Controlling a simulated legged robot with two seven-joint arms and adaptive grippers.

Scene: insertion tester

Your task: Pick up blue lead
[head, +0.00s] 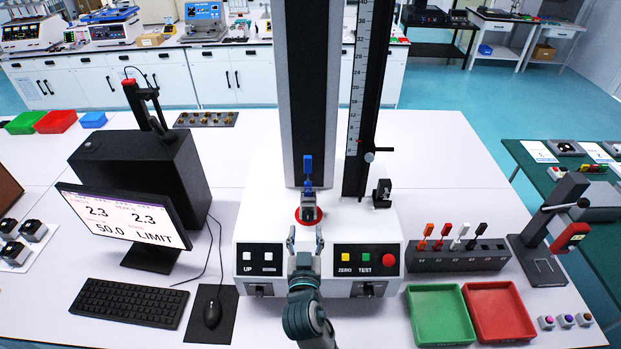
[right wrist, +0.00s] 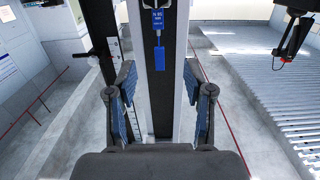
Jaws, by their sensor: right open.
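The blue lead (head: 308,172) stands upright in the tester, just above a grey clamp with a red ring (head: 310,214). In the right wrist view a blue piece (right wrist: 162,60) hangs straight ahead, seen between the fingers, with a blue label above it. My right gripper (head: 305,240) is open and empty in front of the tester, nearer to me than the lead and apart from it. Its two fingers (right wrist: 160,92) also show in the right wrist view with a clear gap. My left gripper is not in view.
The white tester base (head: 262,225) has buttons on its front. A rack (head: 457,258) holds orange, red, white and black leads. Green (head: 440,318) and red (head: 500,312) trays lie in front of it. A monitor (head: 120,218), keyboard (head: 130,303) and mouse stand left.

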